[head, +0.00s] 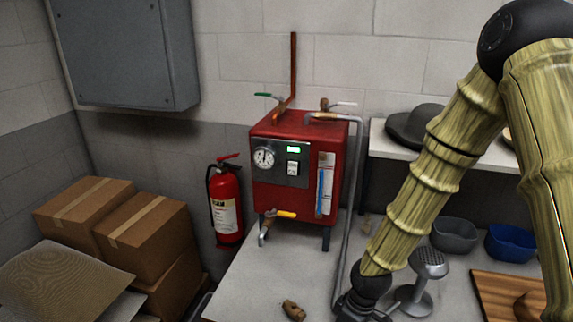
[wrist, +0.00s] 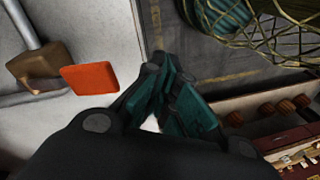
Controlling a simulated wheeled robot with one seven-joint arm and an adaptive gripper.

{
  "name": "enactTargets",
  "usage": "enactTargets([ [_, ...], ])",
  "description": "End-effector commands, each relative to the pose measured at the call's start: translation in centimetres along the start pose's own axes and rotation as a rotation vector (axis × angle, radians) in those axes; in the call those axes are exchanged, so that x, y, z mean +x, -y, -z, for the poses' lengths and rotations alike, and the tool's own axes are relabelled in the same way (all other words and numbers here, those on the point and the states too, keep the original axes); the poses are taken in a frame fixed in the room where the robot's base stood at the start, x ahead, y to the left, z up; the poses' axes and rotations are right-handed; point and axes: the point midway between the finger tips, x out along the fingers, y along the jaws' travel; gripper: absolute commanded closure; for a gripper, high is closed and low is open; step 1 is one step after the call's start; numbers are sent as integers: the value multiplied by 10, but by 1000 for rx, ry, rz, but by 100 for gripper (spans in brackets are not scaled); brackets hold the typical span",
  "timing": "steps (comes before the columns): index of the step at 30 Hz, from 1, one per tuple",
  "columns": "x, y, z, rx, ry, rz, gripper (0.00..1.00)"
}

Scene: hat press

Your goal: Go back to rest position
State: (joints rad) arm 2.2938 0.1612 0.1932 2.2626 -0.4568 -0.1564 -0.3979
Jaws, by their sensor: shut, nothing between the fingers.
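My arm, with a bamboo-like surface, reaches down from the upper right of the head view. My gripper (head: 360,308) is at the bottom edge, over the grey table (head: 262,280), with its fingertips cut off by the frame. In the wrist view my gripper (wrist: 170,66) shows dark teal fingers close together, shut with nothing held between them. An orange-red block-like piece (wrist: 88,78) lies left of the fingers, apart from them.
A red boiler (head: 300,175) with gauge and pipes stands on the table, left of my arm. A metal stand (head: 428,265), grey bowl (head: 454,236), blue bowl (head: 512,243) and wooden board (head: 500,290) are at right. A shelf holds a dark hat (head: 415,125). Boxes (head: 145,235) stand left.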

Motion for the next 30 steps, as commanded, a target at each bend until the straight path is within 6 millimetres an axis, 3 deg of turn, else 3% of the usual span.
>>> enactTargets([
  [1, 21, 6, -10, 53, -2, 13, 100],
  [6, 75, 20, -41, 244, -23, 23, 100],
  [15, 154, 43, -110, 569, -29, -24, 100],
  [24, 202, 60, -188, 826, -18, -141, 100],
  [30, 212, 65, -216, 900, -16, -196, 100],
])
